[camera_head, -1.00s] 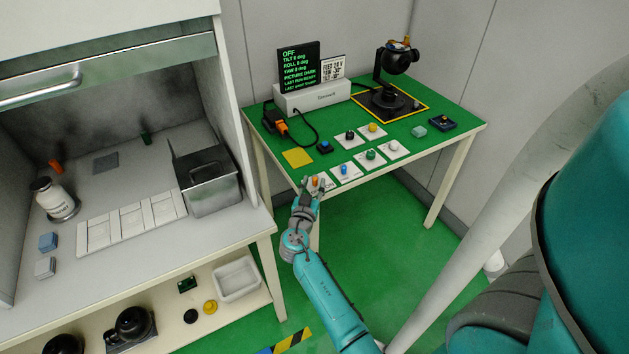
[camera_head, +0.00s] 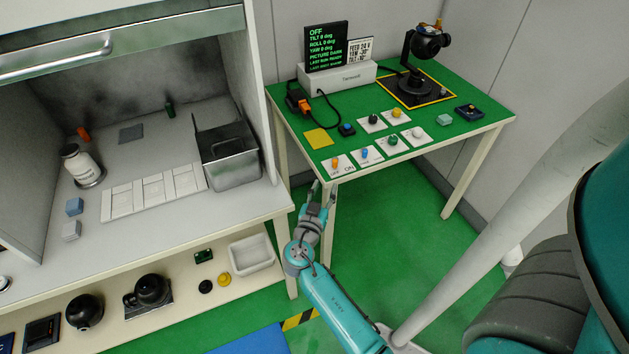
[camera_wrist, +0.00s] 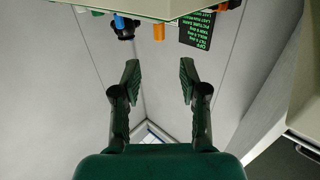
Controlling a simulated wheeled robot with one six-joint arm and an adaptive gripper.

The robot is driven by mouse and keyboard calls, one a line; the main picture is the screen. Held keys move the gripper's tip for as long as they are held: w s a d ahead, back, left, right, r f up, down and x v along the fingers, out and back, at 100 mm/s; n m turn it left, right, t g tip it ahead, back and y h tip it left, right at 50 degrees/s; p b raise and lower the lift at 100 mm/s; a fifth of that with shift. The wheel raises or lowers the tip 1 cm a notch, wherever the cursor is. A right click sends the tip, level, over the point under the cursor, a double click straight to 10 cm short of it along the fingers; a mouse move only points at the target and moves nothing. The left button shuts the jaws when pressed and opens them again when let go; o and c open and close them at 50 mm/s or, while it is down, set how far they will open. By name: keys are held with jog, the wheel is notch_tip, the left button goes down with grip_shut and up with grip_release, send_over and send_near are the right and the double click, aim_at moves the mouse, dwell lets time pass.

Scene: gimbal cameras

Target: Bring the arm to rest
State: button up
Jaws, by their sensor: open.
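My gripper (camera_head: 321,192) is at the end of my teal arm (camera_head: 335,305), just in front of the near left corner of the green-topped table (camera_head: 437,160). In the wrist view my gripper (camera_wrist: 158,82) has its two fingers spread apart with nothing between them. In that view the table edge (camera_wrist: 150,8) runs along the top, beyond the fingertips. An orange-topped switch (camera_head: 335,162) and a blue-topped switch (camera_head: 365,154) stand on the table close to the gripper.
A display (camera_head: 327,46) on the table reads OFF. A black gimbal camera (camera_head: 428,45) stands at the back right. To the left is a cabinet bench with a metal bin (camera_head: 232,170), a white jar (camera_head: 80,165) and a lower shelf. Green floor lies open under the table.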

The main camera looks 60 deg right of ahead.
jog(key=s+a+f+n+t+y, duration=0.2)
jog(key=s+a+f+n+y, duration=0.15)
jog(key=a, duration=0.35)
jog(key=s+a+f+n+t+y, duration=0.25)
jog(key=s+a+y, duration=0.2)
jog(key=a, duration=0.25)
jog(key=s+a+f+n+t+y, duration=0.2)
jog(key=s+a+f+n+y, duration=0.15)
jog(key=a, duration=0.35)
jog(key=s+a+r+n+t+y, duration=0.1)
jog(key=s+a+r+n+y, duration=0.35)
jog(key=s+a, duration=0.4)
jog(key=s+a+r+t+y, duration=0.1)
jog(key=s+a+r+t, duration=0.1)
jog(key=s+r, duration=0.6)
notch_tip(320, 180, up, 4)
jog(key=shift+a+n, duration=0.4)
jog(key=shift+a, duration=0.3)
